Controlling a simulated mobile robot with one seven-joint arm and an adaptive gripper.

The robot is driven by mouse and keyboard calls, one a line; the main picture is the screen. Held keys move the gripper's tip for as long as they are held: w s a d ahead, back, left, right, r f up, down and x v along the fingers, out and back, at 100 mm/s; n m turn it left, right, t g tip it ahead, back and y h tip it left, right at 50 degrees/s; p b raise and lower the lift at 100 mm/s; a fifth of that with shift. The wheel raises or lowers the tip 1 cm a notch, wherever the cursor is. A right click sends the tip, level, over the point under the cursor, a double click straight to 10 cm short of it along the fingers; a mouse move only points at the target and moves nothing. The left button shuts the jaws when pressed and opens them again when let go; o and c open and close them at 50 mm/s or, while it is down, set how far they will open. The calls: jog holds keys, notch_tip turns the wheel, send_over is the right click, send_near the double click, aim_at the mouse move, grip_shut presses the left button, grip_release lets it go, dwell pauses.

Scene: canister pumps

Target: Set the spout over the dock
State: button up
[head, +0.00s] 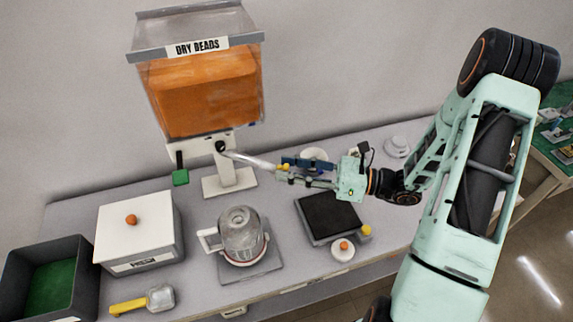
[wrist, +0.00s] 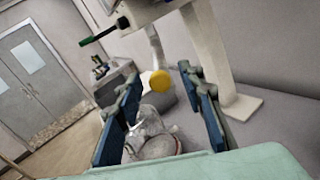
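The spout (head: 250,160) is a grey tube reaching right from the front of the DRY BEADS canister (head: 200,95), ending in a yellow tip. In the wrist view the yellow tip (wrist: 160,82) lies between my fingertips, with a gap on each side. My gripper (head: 282,169) is open at the spout's end; it also shows in the wrist view (wrist: 160,80) with blue finger pads apart. A clear jug (head: 242,235) with a white handle stands on a grey square plate (head: 268,277), possibly the dock. The spout points away to the right of the jug.
A white lidded box (head: 140,230), a yellow-handled scoop (head: 158,298) and a dark bin (head: 85,270) are at the left. A black-topped pad (head: 328,216) and a small white lid with an orange knob (head: 342,250) are below my gripper. A green-ended lever (head: 180,176) hangs under the canister.

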jog(key=shift+w+a, duration=0.1)
jog(key=shift+a, duration=0.45)
grip_shut()
